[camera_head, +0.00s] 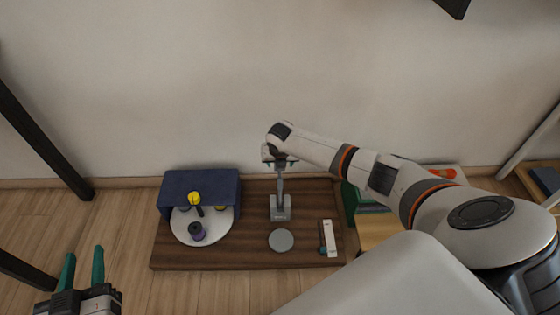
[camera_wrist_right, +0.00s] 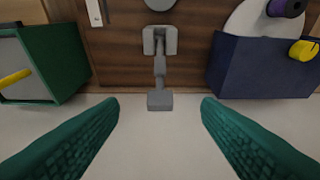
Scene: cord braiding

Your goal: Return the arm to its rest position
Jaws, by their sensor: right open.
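My right arm reaches in from the right in the head view. My left gripper (camera_head: 84,254) is open and empty at the lower left of the head view, over the floor.
A brown board (camera_head: 255,257) carries a dark blue box (camera_head: 188,181), a white disc (camera_head: 183,230) with a purple spool (camera_head: 197,231), a grey disc (camera_head: 281,240) and a white strip (camera_head: 327,237). A green box (camera_wrist_right: 62,50) stands beside it. A wall (camera_head: 200,80) rises behind.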

